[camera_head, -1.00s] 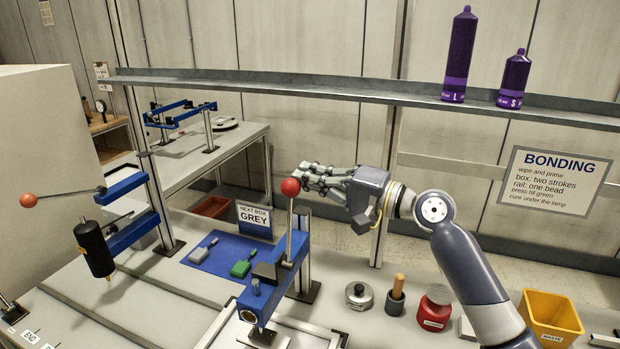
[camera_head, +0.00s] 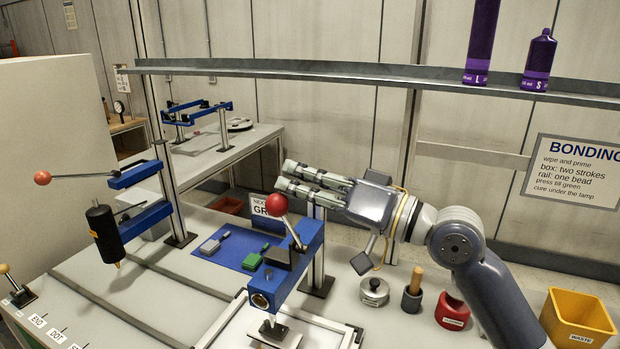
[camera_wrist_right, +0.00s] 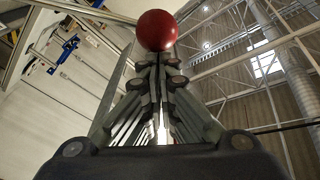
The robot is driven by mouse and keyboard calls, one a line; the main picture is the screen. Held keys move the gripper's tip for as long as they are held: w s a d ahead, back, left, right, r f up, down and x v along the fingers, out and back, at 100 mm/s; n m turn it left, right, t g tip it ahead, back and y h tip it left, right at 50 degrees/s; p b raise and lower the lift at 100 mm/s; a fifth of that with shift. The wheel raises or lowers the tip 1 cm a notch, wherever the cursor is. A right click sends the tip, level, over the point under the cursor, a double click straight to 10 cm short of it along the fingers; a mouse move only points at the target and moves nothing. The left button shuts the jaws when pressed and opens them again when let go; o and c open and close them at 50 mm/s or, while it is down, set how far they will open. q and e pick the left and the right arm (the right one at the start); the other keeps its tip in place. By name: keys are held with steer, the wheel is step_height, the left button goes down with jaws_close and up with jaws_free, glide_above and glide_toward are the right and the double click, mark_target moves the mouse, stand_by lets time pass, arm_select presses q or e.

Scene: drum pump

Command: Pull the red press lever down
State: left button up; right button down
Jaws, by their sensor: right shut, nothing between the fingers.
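The red press lever (camera_head: 276,204) has a red ball on a thin metal rod, on the blue press (camera_head: 297,262) at the middle of the head view. The rod leans to the left from its pivot. My right gripper (camera_head: 283,176) comes in from the right and is shut and empty, its fingertips just above the ball in the picture. In the right wrist view the red ball (camera_wrist_right: 157,30) shows right at the closed fingertips (camera_wrist_right: 157,58); I cannot tell whether they touch. The wrist hides nothing of the ball. My left gripper is out of view.
A second red-ball lever (camera_head: 42,177) belongs to the black dispenser (camera_head: 103,234) at the left. A blue mat (camera_head: 215,262) lies behind the press. A metal pot (camera_head: 374,291), a red jar (camera_head: 452,312) and a yellow waste bin (camera_head: 578,322) stand at the right. A shelf (camera_head: 380,78) spans above.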

steer(key=s+a+f+n+g+y+b, duration=0.1)
steer(key=s+a+f+n+b, duration=0.2)
steer(key=s+f+n+b, duration=0.4)
steer(key=shift+s+a+f+n, duration=0.2)
steer(key=shift+s+a+n, duration=0.1)
steer(key=shift+s+n, duration=0.55)
steer(key=shift+s+f, duration=0.15)
steer(key=shift+s, duration=0.05)
steer(key=shift+a, duration=0.1)
step_height(320, 180, up, 5)
steer(key=p, duration=0.5)
steer(key=b+v, duration=0.5)
steer(key=v, duration=0.4)
steer(key=shift+d+f, duration=0.25)
steer(key=shift+d, duration=0.1)
steer(key=shift+w+r, duration=0.1)
